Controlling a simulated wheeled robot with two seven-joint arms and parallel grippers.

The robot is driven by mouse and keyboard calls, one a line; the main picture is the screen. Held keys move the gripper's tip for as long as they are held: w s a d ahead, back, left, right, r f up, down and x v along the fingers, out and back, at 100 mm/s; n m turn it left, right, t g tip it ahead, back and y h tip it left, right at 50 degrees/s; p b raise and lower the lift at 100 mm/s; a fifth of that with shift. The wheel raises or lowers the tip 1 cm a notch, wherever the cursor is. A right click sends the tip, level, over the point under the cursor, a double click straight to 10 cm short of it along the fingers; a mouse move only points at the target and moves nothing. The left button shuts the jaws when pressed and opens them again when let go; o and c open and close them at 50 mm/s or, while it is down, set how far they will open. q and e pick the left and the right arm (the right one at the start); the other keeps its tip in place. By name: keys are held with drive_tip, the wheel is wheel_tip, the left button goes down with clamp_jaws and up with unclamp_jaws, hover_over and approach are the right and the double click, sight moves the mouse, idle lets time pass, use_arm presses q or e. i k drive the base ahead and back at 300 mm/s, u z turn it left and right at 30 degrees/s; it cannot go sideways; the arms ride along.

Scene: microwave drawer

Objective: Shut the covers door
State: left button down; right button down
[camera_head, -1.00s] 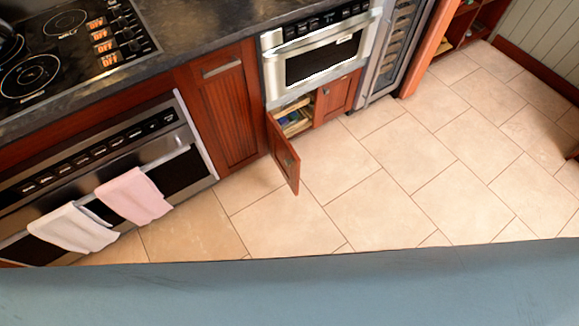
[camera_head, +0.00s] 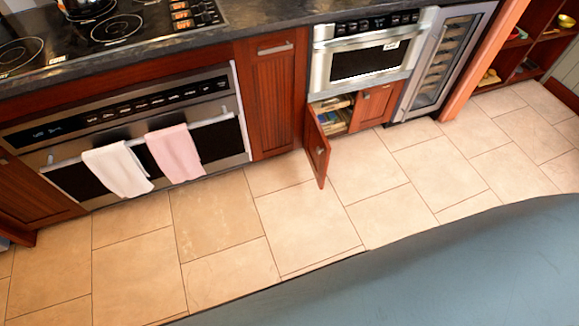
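A small wooden cabinet door (camera_head: 317,150) stands open below the built-in microwave drawer (camera_head: 366,61). It is hinged on its left and swings out over the floor. The opening beside it shows stored items (camera_head: 334,119), too small to name. The matching right door (camera_head: 375,106) of the same cabinet is shut. Neither of my grippers shows in the view.
An oven (camera_head: 130,130) with a white towel (camera_head: 118,169) and a pink towel (camera_head: 174,153) is on the left. A wine cooler (camera_head: 440,66) stands right of the microwave. A blue-grey surface (camera_head: 440,270) fills the lower right. The tiled floor (camera_head: 225,220) before the cabinets is clear.

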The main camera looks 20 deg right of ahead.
sight(312, 148)
drive_tip(key=u, duration=0.35)
drive_tip(key=i, duration=0.7)
drive_tip(key=z, duration=0.8)
drive_tip(key=i, duration=0.8)
drive_tip(key=z, duration=0.8)
